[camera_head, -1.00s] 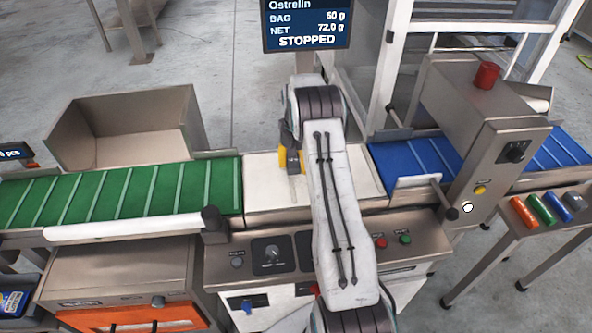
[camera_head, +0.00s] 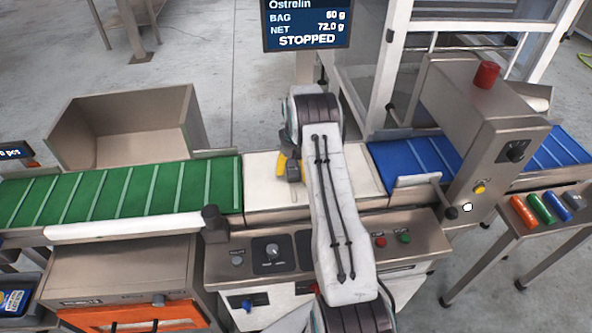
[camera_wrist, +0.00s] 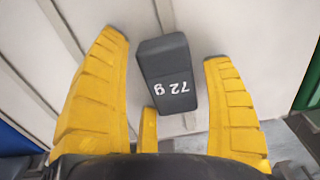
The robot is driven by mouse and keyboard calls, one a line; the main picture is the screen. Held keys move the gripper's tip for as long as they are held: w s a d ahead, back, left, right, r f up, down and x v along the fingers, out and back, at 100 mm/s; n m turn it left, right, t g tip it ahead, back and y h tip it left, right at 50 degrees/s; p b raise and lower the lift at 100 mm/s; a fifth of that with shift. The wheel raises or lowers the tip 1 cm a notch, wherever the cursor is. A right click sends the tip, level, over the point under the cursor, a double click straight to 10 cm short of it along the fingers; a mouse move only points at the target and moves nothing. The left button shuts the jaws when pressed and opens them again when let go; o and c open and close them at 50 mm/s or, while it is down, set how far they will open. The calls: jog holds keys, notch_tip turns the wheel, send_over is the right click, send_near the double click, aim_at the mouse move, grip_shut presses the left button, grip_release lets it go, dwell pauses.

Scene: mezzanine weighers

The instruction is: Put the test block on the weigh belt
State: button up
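The test block (camera_wrist: 168,75) is dark grey with "72 g" in white, upside down in the wrist view. It rests on the white weigh belt (camera_wrist: 230,25), between my yellow fingers. My gripper (camera_wrist: 165,55) is open around it, with gaps visible on both sides. In the head view my gripper (camera_head: 288,168) is low over the pale weigh belt (camera_head: 258,195), and the block cannot be made out there behind my arm.
A green infeed belt (camera_head: 125,190) lies left and a blue belt (camera_head: 420,158) right. A steel bin (camera_head: 125,125) stands behind the green belt. A control panel (camera_head: 330,250) is in front; a metal housing (camera_head: 470,110) stands right.

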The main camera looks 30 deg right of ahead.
jog(key=shift+o, duration=0.4)
jog(key=shift+r, duration=0.1)
jog(key=shift+r, duration=0.2)
notch_tip(320, 180, up, 11)
jog(key=s+a+r+n+t, duration=0.2)
jog(key=s+a+r, duration=0.8)
jog(key=a+r, duration=0.5)
jog(key=s+a+n, duration=0.1)
jog(key=s+a, duration=0.3)
jog(key=s, duration=0.6)
jog(key=s+a+n+t, duration=0.1)
jog(key=s+a, duration=0.3)
jog(key=s, duration=0.7)
jog(key=shift+s+a+n+t, duration=0.15)
jog(key=shift+n+t, duration=0.15)
jog(key=shift+n, duration=0.3)
